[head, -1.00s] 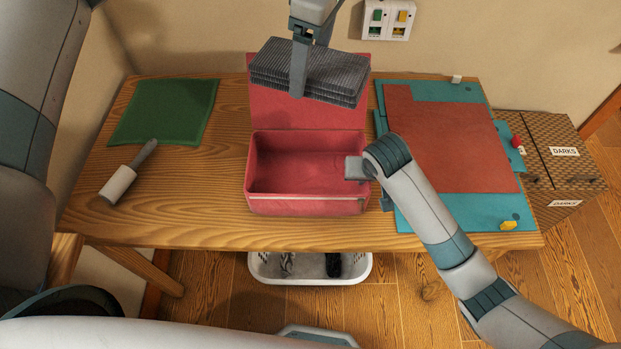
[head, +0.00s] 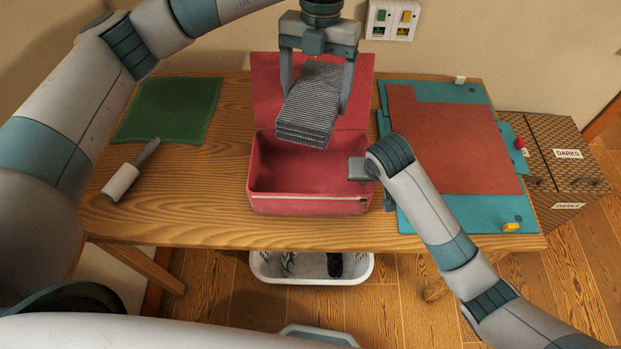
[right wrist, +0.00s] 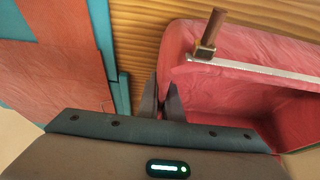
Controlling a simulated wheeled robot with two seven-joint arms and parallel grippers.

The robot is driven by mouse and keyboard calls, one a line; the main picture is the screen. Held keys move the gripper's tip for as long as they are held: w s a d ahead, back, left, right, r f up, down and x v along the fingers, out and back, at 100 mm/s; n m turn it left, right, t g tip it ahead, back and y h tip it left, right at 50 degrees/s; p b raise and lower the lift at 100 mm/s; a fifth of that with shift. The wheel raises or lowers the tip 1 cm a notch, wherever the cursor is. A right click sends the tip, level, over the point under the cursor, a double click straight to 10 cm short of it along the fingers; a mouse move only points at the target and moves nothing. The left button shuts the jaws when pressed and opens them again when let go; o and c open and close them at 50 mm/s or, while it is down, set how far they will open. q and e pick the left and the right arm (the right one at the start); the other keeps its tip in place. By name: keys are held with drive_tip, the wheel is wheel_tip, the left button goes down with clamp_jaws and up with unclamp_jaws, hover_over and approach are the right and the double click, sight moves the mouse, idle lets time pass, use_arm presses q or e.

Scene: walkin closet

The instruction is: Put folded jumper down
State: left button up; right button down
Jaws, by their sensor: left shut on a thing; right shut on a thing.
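The folded jumper (head: 305,110) is a grey ribbed stack in the head view. My left gripper (head: 316,92) is shut on it, one finger at each side, and holds it above the rear of an open red box (head: 300,206). The box's lid (head: 268,92) stands up behind, partly hidden by the jumper and gripper. The visible inside of the box looks empty. My right gripper (head: 360,170) is at the box's right wall. In the right wrist view its fingers (right wrist: 168,98) are shut on that wall; the exact contact is partly hidden.
A green cloth (head: 168,108) and a lint roller (head: 128,176) lie left on the wooden table (head: 200,215). A teal folding board (head: 425,213) with a red-brown sheet (head: 455,148) lies right. A white basket (head: 310,268) is below; a woven hamper (head: 565,183) stands right.

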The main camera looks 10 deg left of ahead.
sight(302, 180)
use_arm(q)
drive_tip(key=n, duration=0.1)
drive_tip(key=f+n, duration=0.1)
drive_tip(key=n, duration=0.1)
drive_tip(key=f+n, duration=0.1)
drive_tip(key=n, duration=0.1)
drive_tip(key=shift+a+f+h, duration=0.1)
drive_tip(key=shift+a+h, duration=0.15)
drive_tip(key=shift+h, duration=0.15)
drive_tip(key=n, duration=0.1)
drive_tip(key=f+n, duration=0.1)
drive_tip(key=n, duration=0.1)
drive_tip(key=f+n, duration=0.1)
drive_tip(key=n, duration=0.1)
drive_tip(key=shift+s+a+h, duration=0.15)
drive_tip(key=shift+a+h, duration=0.15)
drive_tip(key=shift+a, duration=0.1)
drive_tip(key=a+f+n, duration=0.1)
drive_tip(key=n, duration=0.2)
drive_tip(key=f+n+t, duration=0.1)
drive_tip(key=f+n, duration=0.1)
drive_tip(key=n, duration=0.2)
drive_tip(key=a+f+n+t, duration=0.1)
drive_tip(key=n, duration=0.3)
drive_tip(key=shift+s+a+f+h, duration=0.2)
drive_tip(key=shift+s+a+h, duration=0.05)
drive_tip(key=shift+a+h, duration=0.05)
